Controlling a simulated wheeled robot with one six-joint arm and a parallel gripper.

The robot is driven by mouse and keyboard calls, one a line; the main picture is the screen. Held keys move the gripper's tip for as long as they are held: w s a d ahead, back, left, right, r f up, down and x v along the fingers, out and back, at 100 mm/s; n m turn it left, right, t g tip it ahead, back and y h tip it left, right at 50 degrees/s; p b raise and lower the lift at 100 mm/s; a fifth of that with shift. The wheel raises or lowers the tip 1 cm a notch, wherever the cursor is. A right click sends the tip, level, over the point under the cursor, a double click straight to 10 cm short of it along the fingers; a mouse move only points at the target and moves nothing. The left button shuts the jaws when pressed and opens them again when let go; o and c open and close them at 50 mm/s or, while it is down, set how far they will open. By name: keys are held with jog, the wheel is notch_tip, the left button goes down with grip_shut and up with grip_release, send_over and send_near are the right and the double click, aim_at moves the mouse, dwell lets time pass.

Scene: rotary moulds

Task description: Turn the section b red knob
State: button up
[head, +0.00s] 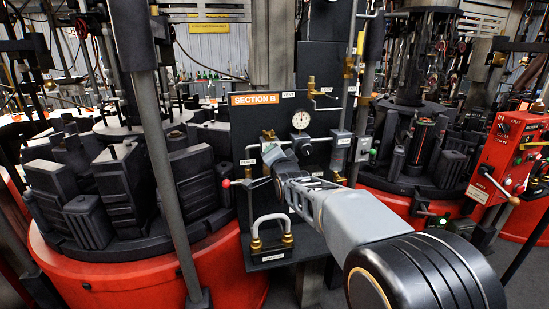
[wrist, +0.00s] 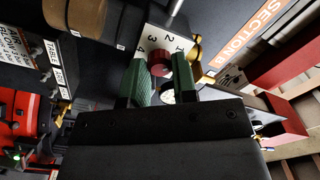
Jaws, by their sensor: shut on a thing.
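The section B red knob (wrist: 158,62) sits on a white dial plate (wrist: 166,42) marked with numbers, in the wrist view. My gripper (wrist: 160,78) has green fingers, one on each side of the knob, and is shut on it. In the head view my gripper (head: 276,156) reaches the dark panel (head: 300,225) below the orange SECTION B sign (head: 256,98). The knob is hidden there behind my gripper. The sign also shows in the wrist view (wrist: 264,25), tilted. The knob's exact setting cannot be read.
A gauge (head: 301,120) and brass valve (head: 314,90) sit above my gripper. A red-tipped lever (head: 226,184) is to its left, and a U-shaped pipe (head: 270,228) is below. Dark moulds on a red base (head: 150,280) stand left; a red control box (head: 505,150) stands right.

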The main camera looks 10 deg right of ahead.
jog(key=o, duration=0.9)
jog(key=shift+o, duration=0.2)
jog(key=s+b, duration=0.1)
jog(key=s, duration=1.2)
jog(key=shift+s+b, duration=0.35)
jog(key=shift+s, duration=0.05)
jog(key=s+f+n+g+p, duration=0.1)
jog(key=s+f+n+g, duration=0.2)
jog(key=f+n+g, duration=0.15)
jog(key=s+f+n+g+p, duration=0.2)
jog(key=s+f+n+g, duration=0.15)
jog(key=f, duration=0.25)
jog(key=s+r+n+g+p, duration=0.2)
jog(key=s+n+g+p, duration=0.1)
jog(key=s+g+p, duration=0.3)
jog(key=s+p, duration=0.2)
jog(key=s, duration=0.2)
jog(key=shift+s+a+p, duration=0.15)
jog(key=shift+s+p, duration=0.15)
jog(key=shift+s, duration=0.05)
